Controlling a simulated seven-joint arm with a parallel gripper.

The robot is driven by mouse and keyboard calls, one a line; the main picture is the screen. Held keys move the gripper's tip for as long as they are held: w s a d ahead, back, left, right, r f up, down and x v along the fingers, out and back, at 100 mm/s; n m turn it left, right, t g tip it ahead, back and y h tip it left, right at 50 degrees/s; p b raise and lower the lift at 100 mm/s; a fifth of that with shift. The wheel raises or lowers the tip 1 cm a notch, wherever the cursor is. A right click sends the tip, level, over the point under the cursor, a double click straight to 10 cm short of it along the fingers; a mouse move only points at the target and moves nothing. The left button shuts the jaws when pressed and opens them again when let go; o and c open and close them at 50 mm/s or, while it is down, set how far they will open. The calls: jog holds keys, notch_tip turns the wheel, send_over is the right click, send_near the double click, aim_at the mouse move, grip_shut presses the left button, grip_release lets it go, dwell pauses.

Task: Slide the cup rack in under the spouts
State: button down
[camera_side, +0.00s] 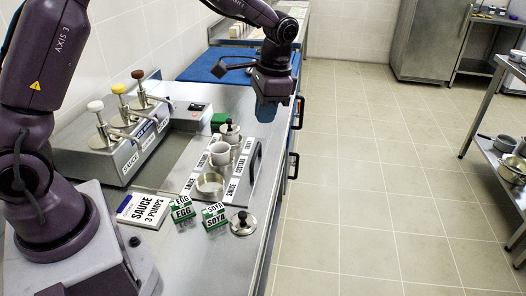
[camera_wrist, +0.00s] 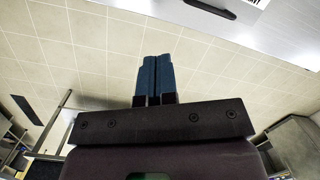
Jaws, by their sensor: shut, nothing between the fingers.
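The cup rack (camera_side: 246,186) lies on the steel counter, with white label strips and a black handle along its right side. Several metal cups stand in a row on it, among them a near cup (camera_side: 210,184) and a middle cup (camera_side: 220,154). The sauce dispenser (camera_side: 120,160) stands to the left of the rack. Its three pumps, with white, yellow and brown knobs, have spouts (camera_side: 128,136) pointing toward the rack. My gripper (camera_side: 270,98) is raised beyond the rack's far end, apart from it. Its blue fingers are together and empty in the wrist view (camera_wrist: 155,78).
A "SAUCE 3 PUMPS" sign (camera_side: 142,210), green egg cards (camera_side: 182,210), green soya cards (camera_side: 215,216) and a knobbed lid (camera_side: 243,223) lie at the near end. A blue mat (camera_side: 205,68) covers the counter behind. Open floor lies right of the counter.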

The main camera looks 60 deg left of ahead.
jog(key=w+a+f+m+g+y, duration=0.1)
jog(key=w+a+f+m, duration=0.1)
jog(key=w+f+m, duration=0.55)
jog(key=s+a+f, duration=0.1)
jog(key=f, duration=0.2)
jog(key=a+f+n, duration=0.1)
jog(key=f, duration=0.1)
jog(key=s+a+f+n, duration=0.1)
jog(key=a+f, duration=0.1)
jog(key=f, duration=0.1)
jog(key=shift+s+a+f, duration=0.1)
jog(key=shift+s+f, duration=0.2)
jog(key=shift+s+a+f, duration=0.1)
jog(key=shift+s+a, duration=0.25)
jog(key=shift+s, duration=0.05)
send_over(199, 166)
jog(key=shift+a+f, duration=0.1)
dwell(0.4)
